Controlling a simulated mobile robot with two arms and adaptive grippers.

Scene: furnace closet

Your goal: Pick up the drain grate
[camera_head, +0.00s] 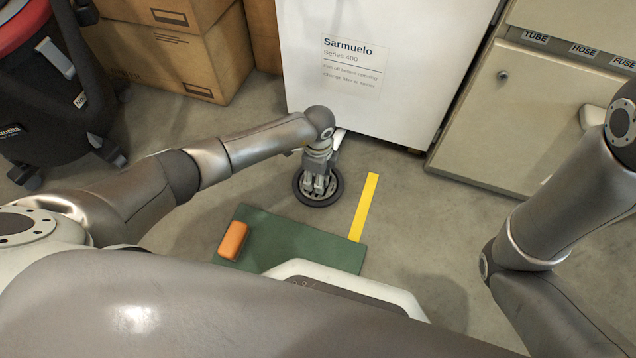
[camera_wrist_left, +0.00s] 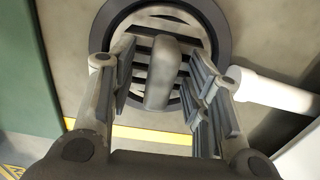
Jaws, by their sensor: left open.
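The drain grate (camera_head: 304,194) is a round, dark, slatted disc on the concrete floor in front of the white unit. In the left wrist view the slats of the grate (camera_wrist_left: 145,46) show inside a dark ring (camera_wrist_left: 222,32). An upright grey grip (camera_wrist_left: 162,75) rises from its middle. My left gripper (camera_head: 319,186) points down over the grate. In the left wrist view its fingers (camera_wrist_left: 163,95) are open, one on each side of the grey grip, with gaps showing. My right arm shows at the right of the head view, but its gripper is out of sight.
A green mat (camera_head: 290,240) with an orange block (camera_head: 233,240) lies nearer me. A yellow strip (camera_head: 364,207) is right of the grate. A white pipe (camera_wrist_left: 270,92) runs close by. The white unit (camera_head: 370,80), cabinet (camera_head: 530,110), boxes (camera_head: 170,60) and vacuum (camera_head: 45,90) stand around.

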